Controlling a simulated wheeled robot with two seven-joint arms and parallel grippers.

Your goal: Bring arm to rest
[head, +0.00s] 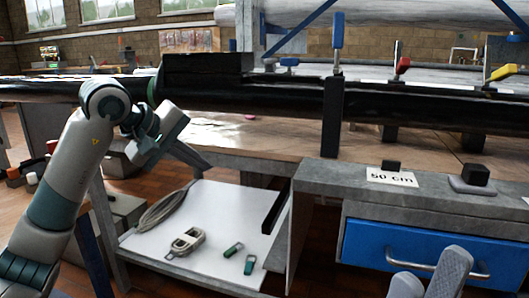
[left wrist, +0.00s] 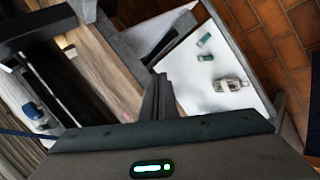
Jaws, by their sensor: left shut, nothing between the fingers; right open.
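My left arm (head: 60,190) comes in from the left and bends at the wrist in front of the black mast. My left gripper (head: 205,167) points down to the right above the white lower shelf, in front of the bench edge. In the left wrist view its fingers (left wrist: 158,78) are together with nothing between them. My right gripper (head: 431,268) shows at the bottom right, in front of the blue drawer. Its two grey fingers stand apart and nothing shows between them. The rest of the right arm is out of view.
The long black mast (head: 290,95) lies across the workbench (head: 250,130), with clamps along it. The white shelf (head: 210,215) holds a cable coil (head: 165,208), a grey device (head: 187,242) and two small green items. A blue drawer (head: 420,255) has a protruding handle. Floor shows at left.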

